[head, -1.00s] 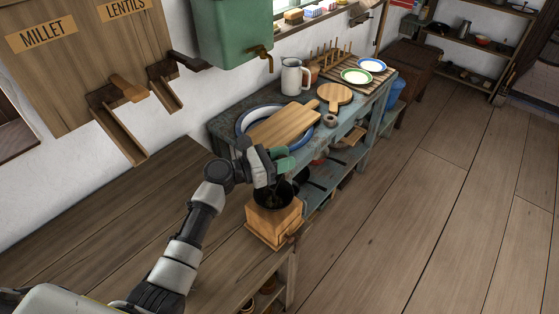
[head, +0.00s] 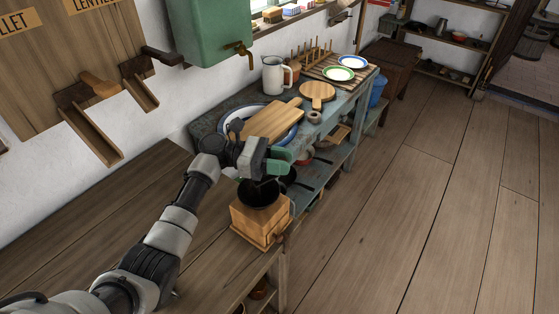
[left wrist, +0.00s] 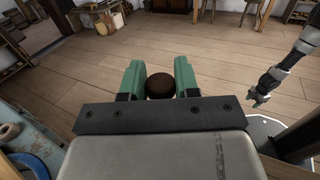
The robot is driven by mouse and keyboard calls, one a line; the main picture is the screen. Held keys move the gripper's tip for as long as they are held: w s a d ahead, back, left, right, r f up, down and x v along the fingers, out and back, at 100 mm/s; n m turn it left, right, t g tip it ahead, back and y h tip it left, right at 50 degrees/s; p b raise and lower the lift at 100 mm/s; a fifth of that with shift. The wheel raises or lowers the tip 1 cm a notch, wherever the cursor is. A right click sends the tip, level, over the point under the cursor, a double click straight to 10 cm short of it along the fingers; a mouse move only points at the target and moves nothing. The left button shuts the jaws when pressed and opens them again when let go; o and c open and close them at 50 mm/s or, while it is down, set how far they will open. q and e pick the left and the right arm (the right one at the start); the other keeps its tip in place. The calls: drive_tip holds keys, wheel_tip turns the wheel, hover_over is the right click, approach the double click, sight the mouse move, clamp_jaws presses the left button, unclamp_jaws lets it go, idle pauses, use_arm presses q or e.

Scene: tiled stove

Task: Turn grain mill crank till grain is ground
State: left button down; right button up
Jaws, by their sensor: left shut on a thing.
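The grain mill (head: 259,220) is a light wooden box with a dark bowl on top, standing near the front edge of the wooden counter. My left gripper (head: 280,160) is above and just behind the bowl in the head view. In the left wrist view its green fingers are shut on a round dark brown knob, the crank knob (left wrist: 159,86). The rest of the crank is mostly hidden behind the gripper, and the grain is not visible. My right gripper (left wrist: 258,98) shows small at the right of the left wrist view, away from the mill; its jaws are too small to judge.
A cutting board (head: 272,122) lies on a blue-rimmed plate behind the mill. A white jug (head: 273,76) and a round board (head: 317,93) stand farther back. Wooden chutes (head: 95,137) jut from the wall at left. The counter's left part and the floor are clear.

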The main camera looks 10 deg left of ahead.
drive_tip(key=shift+d, duration=0.25)
use_arm(q)
drive_tip(key=c, duration=0.9)
unclamp_jaws()
drive_tip(key=shift+s, duration=0.1)
use_arm(e)
drive_tip(key=shift+s+d, duration=0.1)
use_arm(q)
drive_tip(key=a+b, duration=0.1)
drive_tip(key=a, duration=0.2)
drive_tip(key=a+b, duration=0.1)
drive_tip(key=a, duration=0.3)
drive_tip(key=a+b, duration=0.1)
drive_tip(key=a, duration=0.2)
drive_tip(key=shift+w+a, duration=0.25)
drive_tip(key=shift+a, duration=0.15)
use_arm(e)
wheel_tip(320, 180, down, 3)
drive_tip(key=shift+r, duration=0.1)
use_arm(q)
drive_tip(key=shift+d, duration=0.1)
